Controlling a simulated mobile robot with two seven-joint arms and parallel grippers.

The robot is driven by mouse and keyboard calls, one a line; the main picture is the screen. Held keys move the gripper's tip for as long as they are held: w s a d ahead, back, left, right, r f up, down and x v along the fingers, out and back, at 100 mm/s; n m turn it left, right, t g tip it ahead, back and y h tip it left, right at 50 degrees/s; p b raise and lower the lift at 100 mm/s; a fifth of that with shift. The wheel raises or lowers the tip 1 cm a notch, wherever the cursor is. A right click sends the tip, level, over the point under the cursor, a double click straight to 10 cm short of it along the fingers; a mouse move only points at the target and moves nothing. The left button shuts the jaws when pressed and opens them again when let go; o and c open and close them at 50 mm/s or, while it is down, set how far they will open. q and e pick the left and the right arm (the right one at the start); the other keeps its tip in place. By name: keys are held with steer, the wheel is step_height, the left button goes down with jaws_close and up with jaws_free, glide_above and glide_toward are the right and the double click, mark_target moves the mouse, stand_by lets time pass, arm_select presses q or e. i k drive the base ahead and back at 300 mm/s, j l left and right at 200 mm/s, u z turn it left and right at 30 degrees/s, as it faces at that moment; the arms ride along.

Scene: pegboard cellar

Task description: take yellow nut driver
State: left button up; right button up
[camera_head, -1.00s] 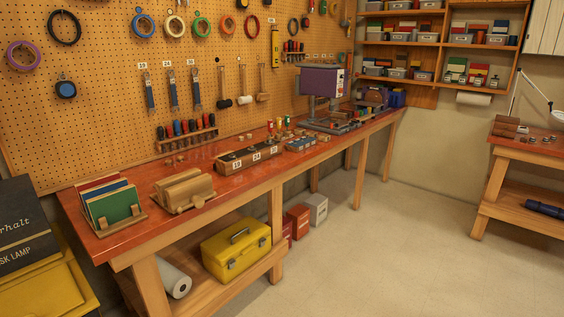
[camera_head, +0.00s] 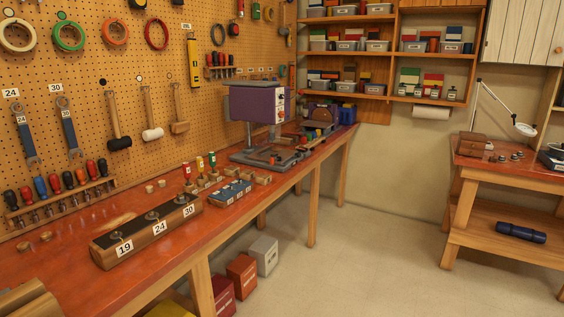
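Three small drivers stand upright in a low wooden holder (camera_head: 208,181) on the red-topped workbench (camera_head: 75,270). The yellow-handled driver (camera_head: 200,164) is in the middle. A red-handled driver (camera_head: 187,172) stands to its left and a green-handled driver (camera_head: 212,160) to its right. The shafts are too small to make out clearly. Neither of my grippers shows in the view.
A wooden block labelled 19, 24 and 30 (camera_head: 148,233) lies in front of the drivers. Bins stand under the bench; the floor (camera_head: 385,250) to the right is clear.

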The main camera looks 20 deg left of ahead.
mark_target(200, 164)
steer(key=i+l+z, duration=0.1)
steer(key=i+z, duration=0.3)
steer(key=i, duration=0.2)
steer(key=i+j+z, duration=0.1)
steer(key=i+z, duration=0.25)
steer(key=i, duration=0.25)
steer(key=i+l+u, duration=0.15)
steer(key=u, duration=0.3)
steer(key=i+l+u, duration=0.15)
steer(key=u, duration=0.3)
steer(key=i+l+u, duration=0.1)
steer(key=l+u, duration=0.2)
steer(key=u, duration=0.15)
steer(key=l+u, duration=0.2)
steer(key=u, duration=0.2)
steer(key=k+l+u, duration=0.1)
steer(key=u, duration=0.3)
steer(key=k+l+u, duration=0.1)
steer(key=l+u, duration=0.2)
steer(key=u, duration=0.15)
steer(key=k+l+u, duration=0.1)
steer(key=u, duration=0.3)
steer(key=l, duration=0.1)
